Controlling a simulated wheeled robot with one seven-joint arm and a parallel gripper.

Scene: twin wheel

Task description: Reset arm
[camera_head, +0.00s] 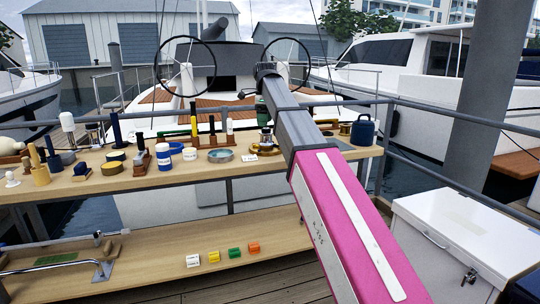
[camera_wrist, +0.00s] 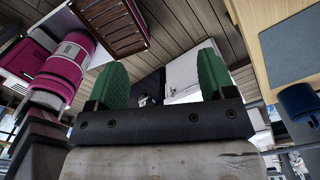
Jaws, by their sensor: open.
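My arm rises from the lower right of the head view, with a magenta and white link and a grey link (camera_head: 290,118) reaching out over the upper shelf. Its far end is near the boat's wheels, and my gripper is mostly hidden there. In the wrist view my gripper (camera_wrist: 163,80) shows two green fingers spread wide apart.
The upper wooden shelf (camera_head: 130,178) holds several bottles, tins and tools, with a blue jug (camera_head: 362,130) at its right end. The lower shelf (camera_head: 150,265) bears small coloured blocks. A white chest (camera_head: 460,235) stands at right. Railings (camera_head: 345,103) run behind the upper shelf.

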